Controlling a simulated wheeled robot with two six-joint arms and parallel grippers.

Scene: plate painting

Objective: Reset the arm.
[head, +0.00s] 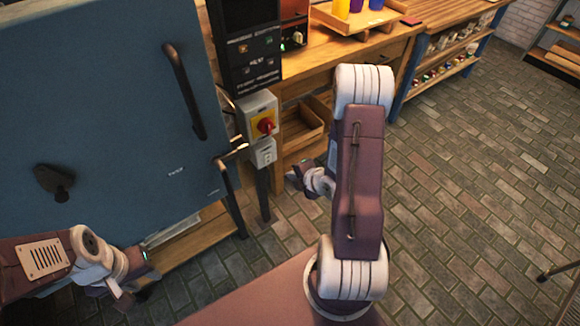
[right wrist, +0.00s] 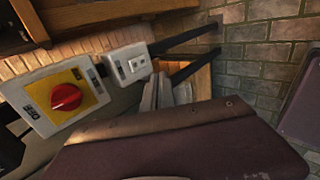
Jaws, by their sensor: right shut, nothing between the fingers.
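My right arm reaches forward in the middle of the head view, its pale joints and mauve link in plain sight. My right gripper (head: 297,178) hangs partly hidden to the left of that link, low by the wooden bench. In the right wrist view its grey fingers (right wrist: 157,92) are together, with nothing between them. My left gripper (head: 125,300) is at the lower left of the head view, in front of the blue door. Its fingers are small and dark there, so their opening is unclear.
A large blue kiln door (head: 110,120) with a dark handle (head: 185,90) fills the left. A switch box with a red knob (head: 266,126) stands near my right gripper; the knob also shows in the right wrist view (right wrist: 66,97).

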